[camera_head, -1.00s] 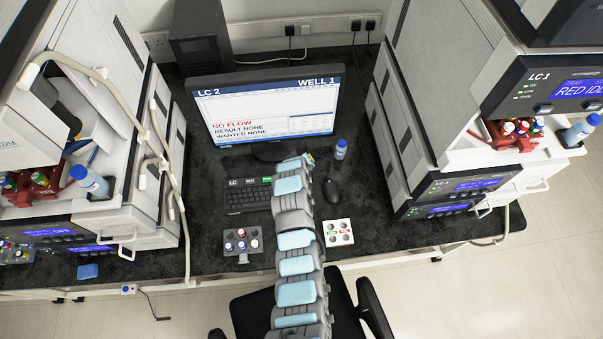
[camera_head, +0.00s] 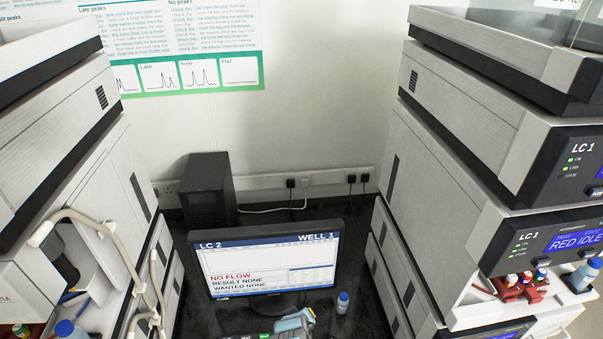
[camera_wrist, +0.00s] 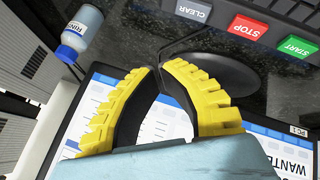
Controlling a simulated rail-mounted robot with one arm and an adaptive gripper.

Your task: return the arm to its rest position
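My gripper (camera_wrist: 158,72) shows in the wrist view with two yellow ribbed fingers. Their tips come together with hardly a gap, and nothing is held between them. It is over the desk in front of the monitor (camera_wrist: 110,100). In the head view only the end of my arm shows at the bottom edge, just in front of the monitor (camera_head: 268,262); the rest of the arm is out of frame.
A small blue-capped bottle (camera_head: 343,302) stands right of the monitor; a bottle labelled RINSE (camera_wrist: 82,32) shows in the wrist view. Tall instrument stacks (camera_head: 460,180) flank the desk. Keys marked CLEAR, STOP (camera_wrist: 248,27) and START lie beyond the fingers.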

